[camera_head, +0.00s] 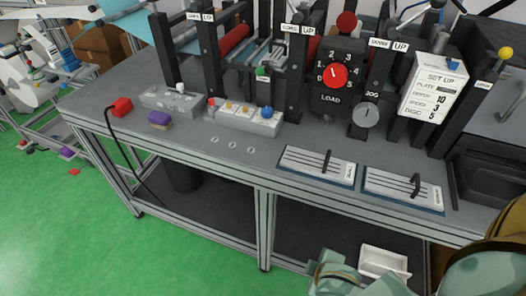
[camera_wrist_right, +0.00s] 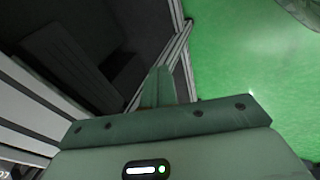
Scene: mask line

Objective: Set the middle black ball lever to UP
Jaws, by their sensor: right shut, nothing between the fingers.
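The station on the bench has several black posts with UP labels: a left post (camera_head: 207,45), a middle post (camera_head: 297,70) and a right post (camera_head: 380,60). I cannot clearly make out the middle black ball lever or its position; the top of the mechanism is cut off by the frame edge. My right gripper (camera_wrist_right: 157,86) is shut and empty in the right wrist view, over green floor and the dark lower shelf, away from the posts. Green parts of my arm show at the bottom right of the head view. My left gripper is not in view.
A white tray (camera_head: 384,262) lies below.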

